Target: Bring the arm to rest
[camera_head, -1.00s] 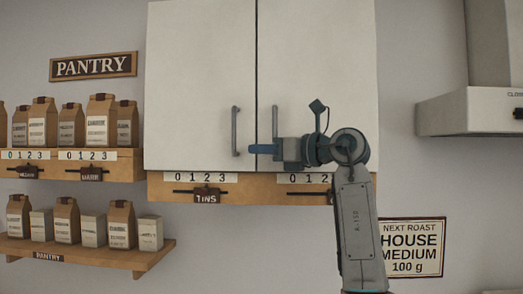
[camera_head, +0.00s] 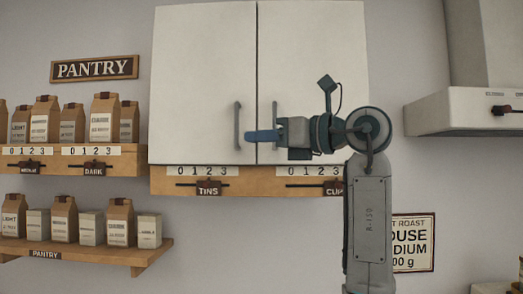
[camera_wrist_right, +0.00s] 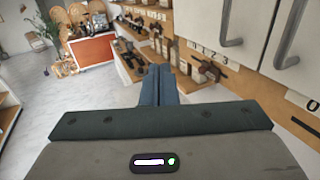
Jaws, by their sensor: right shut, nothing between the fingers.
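My right gripper (camera_head: 262,136) is raised in front of the closed white cabinet (camera_head: 200,80), its fingers pointing left. In the head view its fingers overlap the lower part of the right door near the handles. In the right wrist view the blue fingers (camera_wrist_right: 159,84) are together with nothing between them, and the cabinet stands to their right, apart from them. My right arm (camera_head: 370,220) comes up from below on the right. My left gripper is not in view.
Two shelves (camera_head: 100,250) with paper bags and tins are on the left wall. A wooden rail (camera_head: 250,182) with sliders runs under the cabinet. A grey hood (camera_head: 470,115) is at the right. A wall sign (camera_head: 425,245) is partly behind my arm.

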